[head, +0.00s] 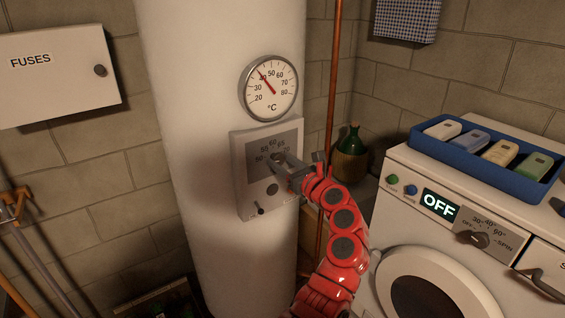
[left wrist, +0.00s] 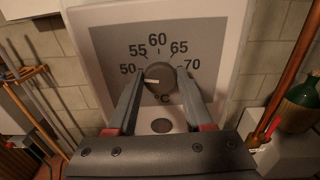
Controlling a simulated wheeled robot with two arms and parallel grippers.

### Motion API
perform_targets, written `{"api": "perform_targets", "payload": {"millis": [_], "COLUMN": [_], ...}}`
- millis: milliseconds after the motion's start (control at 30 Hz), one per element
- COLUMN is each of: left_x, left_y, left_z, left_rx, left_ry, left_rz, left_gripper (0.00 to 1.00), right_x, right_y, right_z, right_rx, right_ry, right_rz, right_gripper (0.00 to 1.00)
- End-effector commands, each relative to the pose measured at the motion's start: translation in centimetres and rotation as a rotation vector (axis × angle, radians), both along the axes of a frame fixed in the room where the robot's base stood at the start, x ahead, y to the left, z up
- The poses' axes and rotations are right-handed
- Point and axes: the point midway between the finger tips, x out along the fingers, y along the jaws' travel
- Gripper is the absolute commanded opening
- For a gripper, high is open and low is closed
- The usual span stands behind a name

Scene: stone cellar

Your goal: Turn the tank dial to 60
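The tank dial (left wrist: 160,75) is a round dark knob on the grey panel (head: 238,175) of the white tank (head: 215,60). Its pale pointer line points left, slightly below the 50 mark. The scale reads 50, 55, 60, 65, 70, with 60 at the top. My left gripper (head: 282,163), on a red arm, is at the panel. My right gripper is not in view.
A round thermometer (head: 269,88) above the panel reads about 40. A copper pipe (head: 334,70) runs beside the tank. A washing machine (head: 400,170) showing OFF, with a blue tray (head: 480,166) on top, stands right. A fuse box (head: 55,85) hangs left.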

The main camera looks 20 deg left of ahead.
Motion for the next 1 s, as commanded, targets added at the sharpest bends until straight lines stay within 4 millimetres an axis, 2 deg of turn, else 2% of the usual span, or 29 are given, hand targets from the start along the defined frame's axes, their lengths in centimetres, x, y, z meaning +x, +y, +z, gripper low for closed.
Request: {"api": "perform_targets", "payload": {"millis": [33, 200, 567, 1000], "left_x": [0.0, 0.0, 0.0, 0.1], "left_y": [0.0, 0.0, 0.0, 0.0], "left_z": [0.0, 0.0, 0.1, 0.3], "left_rx": [0.000, 0.000, 0.036, 0.247], "left_ry": [0.000, 0.000, 0.047, 0.317], "left_rz": [0.000, 0.000, -0.001, 0.001], "left_gripper": [0.28, 0.00, 0.00, 0.00], "right_x": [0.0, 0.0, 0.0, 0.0], "right_y": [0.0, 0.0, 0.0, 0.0], "right_z": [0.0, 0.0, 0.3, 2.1], "right_rx": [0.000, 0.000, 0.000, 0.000], "right_ry": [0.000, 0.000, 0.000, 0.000], "right_rz": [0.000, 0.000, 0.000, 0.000], "right_gripper": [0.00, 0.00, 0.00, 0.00]}}
